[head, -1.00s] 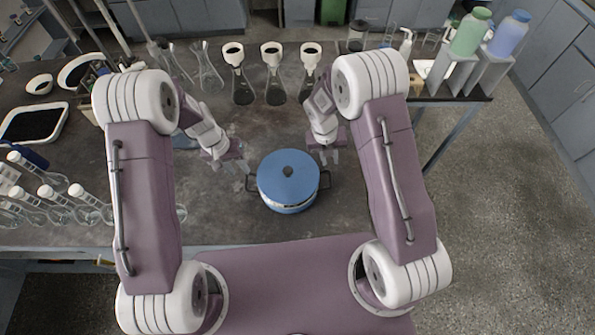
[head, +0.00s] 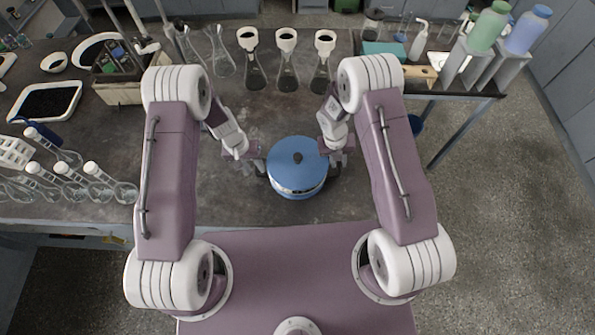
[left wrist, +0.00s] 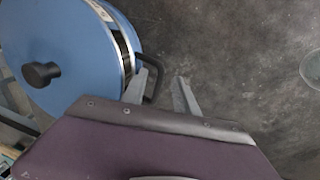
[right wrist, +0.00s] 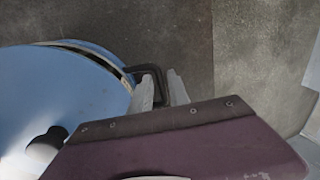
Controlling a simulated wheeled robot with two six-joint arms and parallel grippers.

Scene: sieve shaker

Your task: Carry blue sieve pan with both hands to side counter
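The blue sieve pan (head: 297,165), round with a black lid knob, sits on the dark counter (head: 225,205) between my grippers. My left gripper (head: 261,166) is at its left side. In the left wrist view, the fingers (left wrist: 160,88) are apart, with the pan's black loop handle (left wrist: 152,97) reaching between them. My right gripper (head: 337,157) is at the pan's right side. In the right wrist view, its fingers (right wrist: 161,90) stand on both sides of the other black handle (right wrist: 147,69), with a narrower gap. I cannot tell whether they press on it.
Several flasks stand behind the pan (head: 287,70) and at the left (head: 100,185). A black-lined tray (head: 45,102) and a box (head: 118,85) are at the back left. Green (head: 487,28) and blue (head: 527,32) bottles stand at the back right. Floor is open right of the counter.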

